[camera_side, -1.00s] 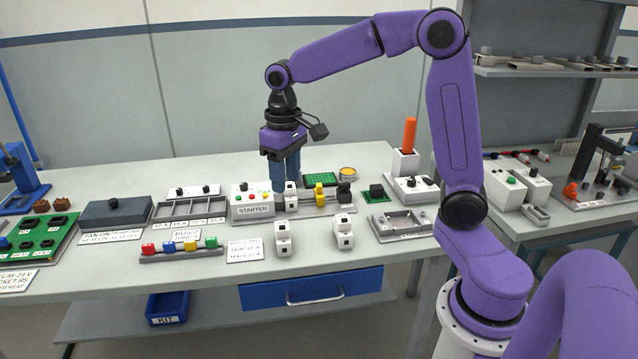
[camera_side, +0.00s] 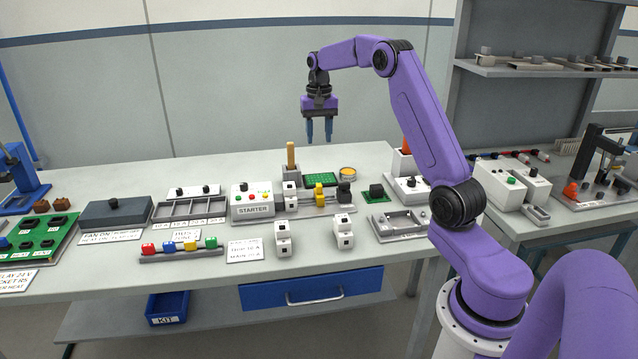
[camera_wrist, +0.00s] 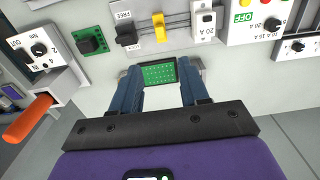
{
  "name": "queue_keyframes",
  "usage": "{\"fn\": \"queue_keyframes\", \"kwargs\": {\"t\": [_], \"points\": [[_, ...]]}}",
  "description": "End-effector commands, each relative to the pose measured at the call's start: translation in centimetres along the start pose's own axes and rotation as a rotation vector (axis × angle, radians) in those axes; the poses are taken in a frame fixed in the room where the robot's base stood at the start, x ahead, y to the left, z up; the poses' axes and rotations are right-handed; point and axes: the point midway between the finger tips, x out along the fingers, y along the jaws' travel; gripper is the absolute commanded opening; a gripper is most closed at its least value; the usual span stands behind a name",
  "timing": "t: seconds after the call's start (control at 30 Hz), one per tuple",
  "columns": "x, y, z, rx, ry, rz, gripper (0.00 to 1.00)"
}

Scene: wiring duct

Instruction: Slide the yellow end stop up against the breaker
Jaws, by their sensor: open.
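The yellow end stop (camera_side: 319,193) sits on a metal rail (camera_side: 305,204) behind the two loose white blocks in the side view. The white breaker (camera_side: 290,196) stands on the same rail to its left, with a gap of bare rail between them. In the wrist view, the end stop (camera_wrist: 160,27) lies left of the breaker (camera_wrist: 203,22), again apart from it. A black block (camera_wrist: 127,36) is on the end stop's other side. My gripper (camera_side: 319,138) is open and empty, high above and behind the rail. In the wrist view, its fingers (camera_wrist: 160,78) are spread apart.
A wooden post (camera_side: 291,157) stands right behind the breaker. A green board (camera_side: 320,180) and a yellow-topped round tin (camera_side: 348,172) lie behind the rail. The starter box (camera_side: 252,202) is left of the breaker. White blocks (camera_side: 283,238) (camera_side: 343,231) stand in front.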

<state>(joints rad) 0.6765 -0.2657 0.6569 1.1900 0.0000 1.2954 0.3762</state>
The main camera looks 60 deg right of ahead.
Motion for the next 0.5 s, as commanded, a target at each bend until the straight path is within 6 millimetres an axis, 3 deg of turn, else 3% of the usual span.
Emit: {"fn": "queue_keyframes", "kwargs": {"t": [0.5], "points": [[9.6, 0.1, 0.1, -0.002, -0.004, 0.002, 0.45]]}}
